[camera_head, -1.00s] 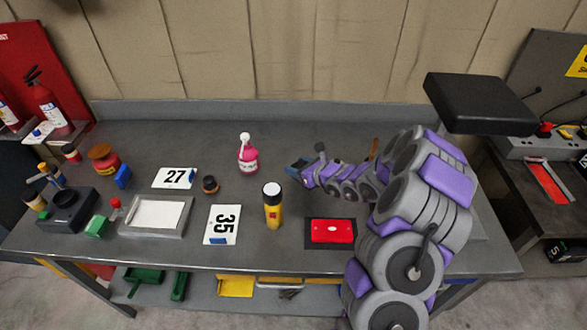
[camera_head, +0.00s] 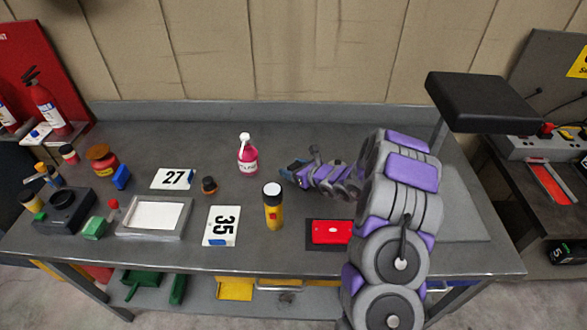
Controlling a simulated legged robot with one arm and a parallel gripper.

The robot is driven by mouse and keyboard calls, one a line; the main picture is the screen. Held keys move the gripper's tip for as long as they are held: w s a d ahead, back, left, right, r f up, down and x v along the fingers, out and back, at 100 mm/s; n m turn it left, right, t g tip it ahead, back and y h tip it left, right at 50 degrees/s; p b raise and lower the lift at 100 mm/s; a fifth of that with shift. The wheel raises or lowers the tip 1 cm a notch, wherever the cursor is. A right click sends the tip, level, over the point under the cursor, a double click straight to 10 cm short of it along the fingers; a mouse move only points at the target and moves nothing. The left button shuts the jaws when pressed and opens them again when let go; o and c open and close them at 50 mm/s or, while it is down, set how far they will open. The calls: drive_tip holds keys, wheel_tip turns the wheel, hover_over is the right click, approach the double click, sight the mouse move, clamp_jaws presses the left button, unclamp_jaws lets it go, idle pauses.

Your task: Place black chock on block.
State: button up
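My gripper (camera_head: 290,172) is over the right-middle of the grey workbench (camera_head: 330,125), beyond the yellow-black torch and red case. Its tip is small and dark blue-grey; I cannot tell whether it is open or holds anything. No object is clearly recognisable as the black chock; my arm hides part of the bench's right side. I cannot tell which block the task names.
A pink bottle (camera_head: 247,158) stands behind. Number cards 27 (camera_head: 173,178) and 35 (camera_head: 220,227) lie left, near a framed tray (camera_head: 183,232). The back middle is clear.

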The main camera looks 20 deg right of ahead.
drive_tip(key=shift+o, duration=0.8)
